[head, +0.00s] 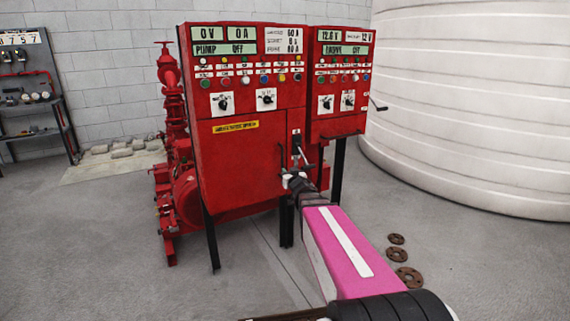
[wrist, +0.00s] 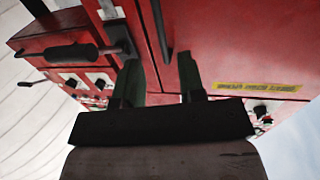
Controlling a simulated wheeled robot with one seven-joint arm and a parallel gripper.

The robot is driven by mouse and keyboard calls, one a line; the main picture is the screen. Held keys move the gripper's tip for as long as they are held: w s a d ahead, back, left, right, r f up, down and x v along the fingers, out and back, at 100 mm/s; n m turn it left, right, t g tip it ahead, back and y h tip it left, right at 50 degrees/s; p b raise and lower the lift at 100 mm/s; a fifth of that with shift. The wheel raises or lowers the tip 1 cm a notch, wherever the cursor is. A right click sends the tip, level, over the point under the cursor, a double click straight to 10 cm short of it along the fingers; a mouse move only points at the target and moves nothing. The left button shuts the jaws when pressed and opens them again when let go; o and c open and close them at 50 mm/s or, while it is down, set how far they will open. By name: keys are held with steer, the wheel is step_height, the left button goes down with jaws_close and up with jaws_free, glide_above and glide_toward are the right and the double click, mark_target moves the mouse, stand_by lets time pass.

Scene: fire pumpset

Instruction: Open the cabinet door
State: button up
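The red cabinet (head: 235,170) stands on dark legs, its large front door below the dials carrying a yellow label (head: 236,126). A thin dark upright handle (head: 281,158) runs near the door's right edge; it also shows in the wrist view (wrist: 168,28). My gripper (head: 297,178) is at the lower right of the door. In the wrist view my gripper (wrist: 162,80) has its two fingers apart, pointing at the cabinet front, with the handle's end in line with the gap. Whether the fingers touch the door or handle cannot be told.
A black lever (wrist: 60,52) on a plate sits close beside one finger. A second red control box (head: 338,85) adjoins at right. Red pump piping (head: 172,110) stands at left, a large white tank (head: 470,100) at right. Rusty flanges (head: 408,277) lie on the floor.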

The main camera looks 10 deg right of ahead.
steer(key=w, duration=0.7)
steer(key=w+a, duration=0.1)
steer(key=w, duration=0.2)
steer(key=shift+w+a, duration=0.1)
steer(key=shift+w, duration=0.2)
jaws_close()
